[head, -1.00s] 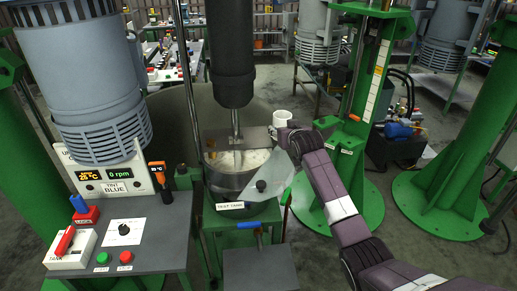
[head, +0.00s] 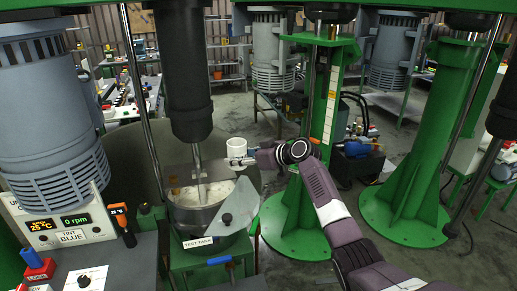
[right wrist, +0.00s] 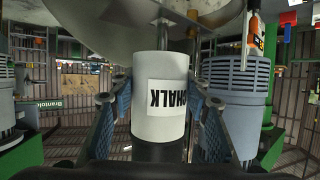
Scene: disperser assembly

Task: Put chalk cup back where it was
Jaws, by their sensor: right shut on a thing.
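The white chalk cup (head: 237,149) is in my right gripper (head: 250,159), in the air by the back right of the test tank (head: 205,243). In the right wrist view the cup (right wrist: 163,65) fills the middle, between the two blue-padded fingers of the gripper (right wrist: 165,105), which is shut on it. The inside of the cup is hidden. The test tank holds pale material around a stirrer shaft. My left gripper is not in view.
The vertical mixer shaft (head: 197,163) stands just left of the cup. A grey triangular plate (head: 235,210) stands at the tank's front right. A green column (head: 311,150) is right of the cup. The control panel (head: 75,222) is at lower left.

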